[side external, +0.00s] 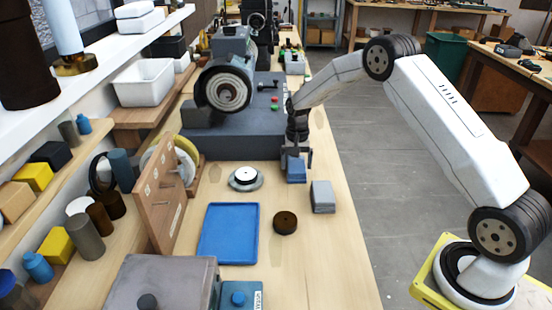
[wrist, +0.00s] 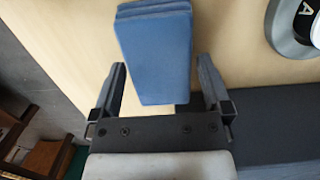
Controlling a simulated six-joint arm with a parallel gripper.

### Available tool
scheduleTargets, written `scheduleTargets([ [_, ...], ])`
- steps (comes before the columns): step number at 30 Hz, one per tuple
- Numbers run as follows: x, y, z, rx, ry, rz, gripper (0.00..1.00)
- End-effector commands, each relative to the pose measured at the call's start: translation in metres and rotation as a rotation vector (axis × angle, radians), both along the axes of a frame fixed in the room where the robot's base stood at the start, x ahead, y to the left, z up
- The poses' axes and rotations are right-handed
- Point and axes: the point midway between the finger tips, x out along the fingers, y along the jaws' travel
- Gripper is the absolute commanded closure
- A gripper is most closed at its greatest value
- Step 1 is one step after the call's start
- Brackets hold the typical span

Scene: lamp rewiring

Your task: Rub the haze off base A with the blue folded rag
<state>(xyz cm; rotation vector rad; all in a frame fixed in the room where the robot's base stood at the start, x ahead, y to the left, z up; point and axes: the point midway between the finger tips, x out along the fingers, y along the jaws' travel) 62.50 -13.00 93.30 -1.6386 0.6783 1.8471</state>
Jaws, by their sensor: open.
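The blue folded rag (side external: 296,172) stands as a small block on the bench, below my gripper (side external: 297,153). In the wrist view the rag (wrist: 155,50) reaches between the spread fingers of my gripper (wrist: 161,66), with gaps on both sides. The gripper is open and not closed on the rag.
A grey block (side external: 322,198) and a dark brown round piece (side external: 285,222) lie near the rag. A blue tray (side external: 228,234) lies in front. A grey machine (side external: 235,135) stands behind, and a wooden rack (side external: 160,195) stands left. Bare bench lies between base A and the tray.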

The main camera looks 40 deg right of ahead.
Motion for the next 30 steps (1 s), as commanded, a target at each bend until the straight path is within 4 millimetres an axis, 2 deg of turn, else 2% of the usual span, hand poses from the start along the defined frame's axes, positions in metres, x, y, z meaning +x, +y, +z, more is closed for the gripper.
scheduleTargets([
  [3,0.0,0.0,0.0,0.0,0.0,0.0,0.01],
  [5,0.0,0.0,0.0,0.0,0.0,0.0,0.21],
  [6,0.0,0.0,0.0,0.0,0.0,0.0,0.33],
  [9,0.0,0.0,0.0,0.0,0.0,0.0,0.6],
  [17,0.0,0.0,0.007,0.0,0.0,0.0,0.6],
  [30,0.0,0.0,0.037,-0.001,-0.001,0.0,0.6],
])
